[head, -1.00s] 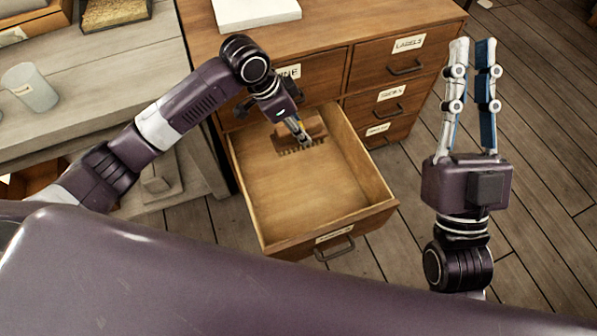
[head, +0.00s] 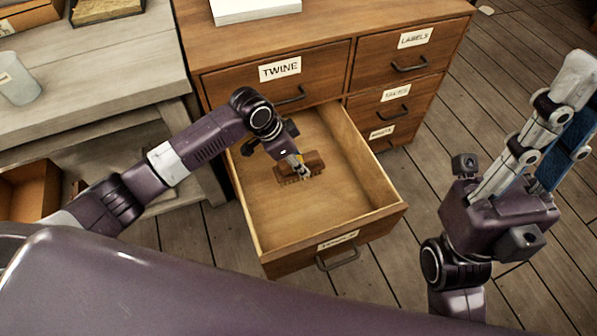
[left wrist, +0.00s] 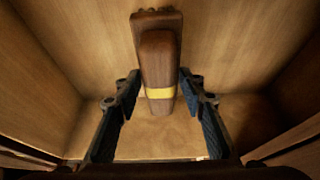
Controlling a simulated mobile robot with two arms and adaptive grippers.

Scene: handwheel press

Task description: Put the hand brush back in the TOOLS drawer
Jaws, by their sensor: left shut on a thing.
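The hand brush (head: 314,163) is brown wood and lies inside the open drawer (head: 300,225), toward its back. The drawer's front label is too blurred to read. My left gripper (head: 299,168) reaches down into the drawer and is shut on the brush. In the left wrist view the brush handle (left wrist: 158,65) with its yellow band lies between the two fingers (left wrist: 160,92). Whether the brush touches the drawer floor is hard to tell. My right gripper (head: 572,105) is open and empty, raised at the right, away from the drawer.
The cabinet has a closed TWINE drawer (head: 275,78) above the open one and a LABELS drawer (head: 405,60) beside it. A workbench (head: 95,75) with a pale cup (head: 18,82) stands at the left.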

